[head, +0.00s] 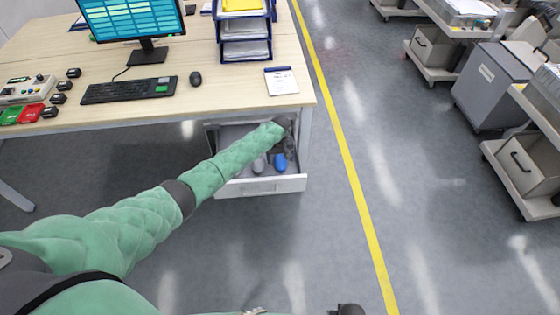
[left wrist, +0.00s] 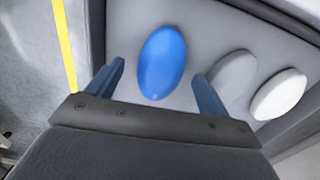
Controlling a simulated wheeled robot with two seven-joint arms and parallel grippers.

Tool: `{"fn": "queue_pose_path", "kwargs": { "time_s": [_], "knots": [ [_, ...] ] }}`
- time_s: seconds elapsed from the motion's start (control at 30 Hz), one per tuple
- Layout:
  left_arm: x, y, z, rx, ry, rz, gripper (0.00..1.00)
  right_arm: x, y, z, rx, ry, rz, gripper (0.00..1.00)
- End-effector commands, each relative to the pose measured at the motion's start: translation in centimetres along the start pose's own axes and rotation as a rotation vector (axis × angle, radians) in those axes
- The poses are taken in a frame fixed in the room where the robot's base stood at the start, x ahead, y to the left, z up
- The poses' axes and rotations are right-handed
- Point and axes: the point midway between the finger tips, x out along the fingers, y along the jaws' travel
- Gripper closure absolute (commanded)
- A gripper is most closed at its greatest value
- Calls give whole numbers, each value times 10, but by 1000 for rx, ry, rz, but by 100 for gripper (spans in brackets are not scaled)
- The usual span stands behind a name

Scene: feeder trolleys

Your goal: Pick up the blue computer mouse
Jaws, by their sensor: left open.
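The blue computer mouse (head: 280,163) lies in the open drawer (head: 262,186) under the right end of the desk. In the left wrist view the blue mouse (left wrist: 162,62) lies on the grey drawer floor, between and beyond my two fingertips. My left gripper (head: 288,150) reaches down into the drawer, open and empty; in the left wrist view its fingers (left wrist: 158,78) stand apart on either side of the mouse. I see no contact. A grey mouse (left wrist: 232,76) and a white mouse (left wrist: 279,95) lie to the right there.
The desk (head: 225,98) above the drawer holds a black mouse (head: 196,79), a keyboard (head: 128,90), a monitor (head: 135,18), a notepad (head: 281,81) and a tray stack (head: 245,35). Trolleys (head: 520,165) stand at the right. The floor by the yellow line (head: 346,150) is clear.

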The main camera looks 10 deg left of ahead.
Motion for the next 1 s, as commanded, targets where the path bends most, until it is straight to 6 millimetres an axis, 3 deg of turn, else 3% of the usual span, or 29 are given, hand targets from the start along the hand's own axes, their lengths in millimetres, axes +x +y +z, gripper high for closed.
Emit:
{"fn": "queue_pose_path", "kwargs": {
  "time_s": [0.37,0.63,1.0],
  "knots": [
    [11,-1,0,0,1,-1,20,6,1,2,-1,4,2,64],
    [11,-1,0,0,1,-1,70,6,1,2,-1,4,2,64],
    [5,0,0,1,1,0,70,7,1,3,-1,-1,2,64]
  ]
}}
